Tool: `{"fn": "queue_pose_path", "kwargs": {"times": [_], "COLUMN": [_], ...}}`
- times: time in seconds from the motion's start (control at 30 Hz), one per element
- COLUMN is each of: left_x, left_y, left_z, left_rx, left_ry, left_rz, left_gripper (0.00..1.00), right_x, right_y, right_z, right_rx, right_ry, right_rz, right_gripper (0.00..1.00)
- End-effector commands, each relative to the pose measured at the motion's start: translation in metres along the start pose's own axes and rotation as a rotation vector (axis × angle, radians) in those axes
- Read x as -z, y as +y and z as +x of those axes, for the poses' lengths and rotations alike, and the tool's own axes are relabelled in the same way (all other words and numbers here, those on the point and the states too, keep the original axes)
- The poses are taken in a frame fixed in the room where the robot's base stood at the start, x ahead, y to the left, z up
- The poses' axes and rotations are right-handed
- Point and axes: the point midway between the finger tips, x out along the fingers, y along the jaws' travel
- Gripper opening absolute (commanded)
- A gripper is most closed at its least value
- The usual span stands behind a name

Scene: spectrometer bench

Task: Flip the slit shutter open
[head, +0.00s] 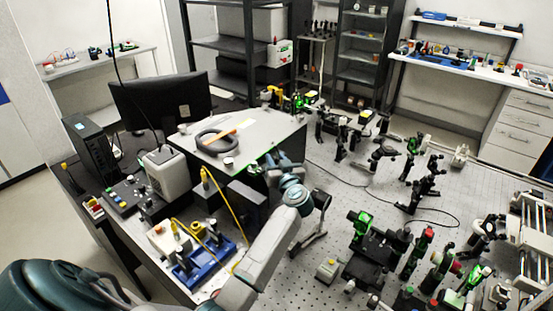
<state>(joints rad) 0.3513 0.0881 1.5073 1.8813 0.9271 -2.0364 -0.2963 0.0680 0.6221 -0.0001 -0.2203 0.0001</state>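My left arm comes in from the lower left and reaches up to the near right side of a large pale box (262,134), which looks like the spectrometer housing. My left gripper (283,160) is at that side of the box, close to its edge. It is small and seen from behind, so I cannot tell whether its fingers are open or shut, or whether it touches anything. Faint green light shows on the box's side, just left of the gripper. I cannot make out the slit shutter; my gripper and wrist may cover it. My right gripper is not in view.
A black ring (215,139) and an orange-handled tool lie on the box. A perforated optical table (320,245) spreads to the right, with several black mounts and green-lit optics (361,222). A yellow cable (229,205), a blue-based device and a monitor (160,98) are on the left.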

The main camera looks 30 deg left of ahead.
Motion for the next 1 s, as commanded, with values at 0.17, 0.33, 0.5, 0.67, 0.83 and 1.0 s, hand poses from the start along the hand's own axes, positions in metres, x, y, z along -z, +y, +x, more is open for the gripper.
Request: {"fn": "queue_pose_path", "kwargs": {"times": [0.17,0.33,0.5,0.67,0.83,1.0], "left_x": [0.000,0.000,0.000,-0.001,-0.002,-0.004], "left_y": [0.000,0.000,0.000,0.000,-0.002,-0.005], "left_z": [0.001,0.000,0.000,0.000,-0.002,-0.004], "left_rx": [0.000,0.000,-0.001,0.000,0.003,0.010], "left_ry": [0.000,0.000,0.000,0.008,0.045,0.106], "left_rz": [0.000,0.000,0.000,-0.012,-0.063,-0.156], "left_gripper": [0.29,0.07,0.00,0.00,0.00,0.00], "right_x": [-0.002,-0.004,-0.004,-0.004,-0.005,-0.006], "right_y": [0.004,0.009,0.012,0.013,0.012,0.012], "right_z": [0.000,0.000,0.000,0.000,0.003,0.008], "right_rx": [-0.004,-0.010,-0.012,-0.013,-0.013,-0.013], "right_ry": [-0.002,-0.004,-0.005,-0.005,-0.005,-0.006], "right_rz": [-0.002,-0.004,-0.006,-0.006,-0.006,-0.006], "right_gripper": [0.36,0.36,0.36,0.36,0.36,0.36]}}
